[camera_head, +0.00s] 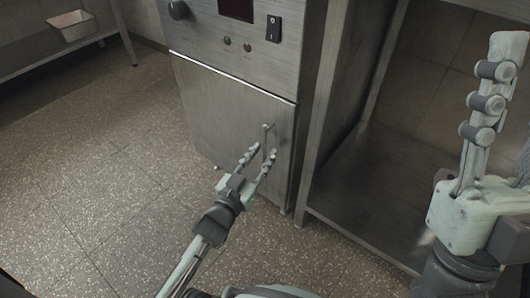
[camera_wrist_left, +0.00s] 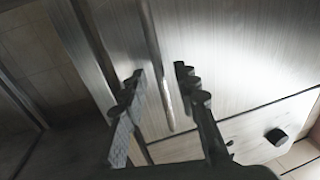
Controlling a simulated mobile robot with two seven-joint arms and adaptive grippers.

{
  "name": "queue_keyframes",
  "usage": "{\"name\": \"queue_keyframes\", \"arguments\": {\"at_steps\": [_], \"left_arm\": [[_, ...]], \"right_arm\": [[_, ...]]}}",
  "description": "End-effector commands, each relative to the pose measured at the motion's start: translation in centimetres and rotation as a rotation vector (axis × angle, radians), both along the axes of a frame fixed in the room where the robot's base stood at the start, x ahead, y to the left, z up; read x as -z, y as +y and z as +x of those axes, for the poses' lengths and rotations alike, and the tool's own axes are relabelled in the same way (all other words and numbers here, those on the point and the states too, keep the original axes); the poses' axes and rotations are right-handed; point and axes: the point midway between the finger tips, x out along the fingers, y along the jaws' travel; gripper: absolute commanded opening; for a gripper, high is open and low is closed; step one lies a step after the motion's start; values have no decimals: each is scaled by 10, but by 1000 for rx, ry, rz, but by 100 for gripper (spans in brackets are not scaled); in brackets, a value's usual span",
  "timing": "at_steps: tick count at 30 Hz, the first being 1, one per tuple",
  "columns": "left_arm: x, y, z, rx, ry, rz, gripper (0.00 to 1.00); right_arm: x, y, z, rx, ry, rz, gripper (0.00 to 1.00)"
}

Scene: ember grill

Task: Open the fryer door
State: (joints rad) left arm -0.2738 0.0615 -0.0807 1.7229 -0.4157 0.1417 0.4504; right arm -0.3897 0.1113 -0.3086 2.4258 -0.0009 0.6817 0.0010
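The fryer door (camera_head: 225,108) is a flat steel panel on the front of the fryer (camera_head: 240,45), and it looks shut. A thin vertical bar handle (camera_head: 266,131) stands near its right edge. My left gripper (camera_head: 260,152) is open at the handle's lower end. In the left wrist view the handle (camera_wrist_left: 153,50) runs down between the two spread fingers (camera_wrist_left: 160,72), with a gap on each side; contact cannot be made out. My right gripper (camera_head: 510,100) is at the right edge, away from the fryer, with fingers apart and partly cut off.
A steel shelf unit (camera_head: 345,190) stands right of the fryer. The fryer's control panel, with a knob (camera_head: 178,10) and a black switch (camera_head: 273,28), is above the door. The speckled floor (camera_head: 120,170) in front and to the left is clear.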

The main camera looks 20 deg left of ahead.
Motion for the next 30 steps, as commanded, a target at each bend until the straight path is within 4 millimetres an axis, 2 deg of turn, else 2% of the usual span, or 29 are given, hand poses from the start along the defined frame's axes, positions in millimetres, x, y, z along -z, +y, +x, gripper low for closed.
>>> {"name": "queue_keyframes", "arguments": {"at_steps": [4,13,21,30], "left_arm": [[1,-2,13,-1,1,1,30],[0,-2,16,-1,2,1,30],[0,-2,16,-1,2,1,0],[0,-2,16,-1,2,1,0]], "right_arm": [[0,-2,-5,2,-33,10,40],[-1,-3,-7,3,-42,13,40],[-1,-3,-6,3,-41,13,40],[-1,-3,-6,3,-40,13,40]]}}
